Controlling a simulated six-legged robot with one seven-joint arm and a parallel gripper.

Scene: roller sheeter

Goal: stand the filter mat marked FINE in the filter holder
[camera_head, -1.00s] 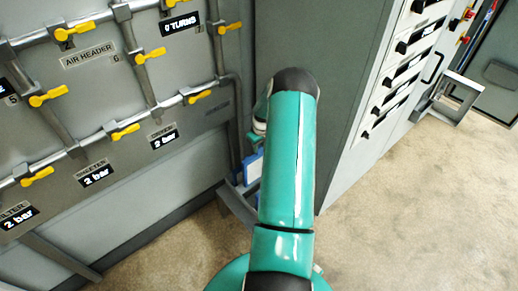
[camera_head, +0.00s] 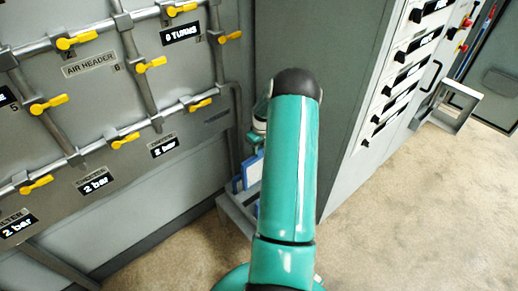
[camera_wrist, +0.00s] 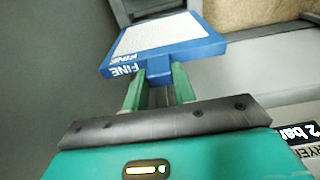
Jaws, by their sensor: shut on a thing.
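The filter mat (camera_wrist: 160,34) has a blue frame, a pale face and the word FINE in white on its near edge. In the wrist view my gripper (camera_wrist: 159,82) is shut on the blue tab at the middle of that edge. In the head view my arm hides most of the gripper. A blue-edged pale panel (camera_head: 252,170) shows just left of my arm, above a low grey stand (camera_head: 236,212). I cannot tell whether the panel is the held mat, or whether the stand is the filter holder.
A grey wall panel with pipes, yellow valve handles (camera_head: 150,65) and pressure displays stands on the left. A tall grey cabinet (camera_head: 310,45) stands behind my arm. Another grey bracket (camera_head: 455,105) juts out at the far right. The floor (camera_head: 420,210) at right is clear.

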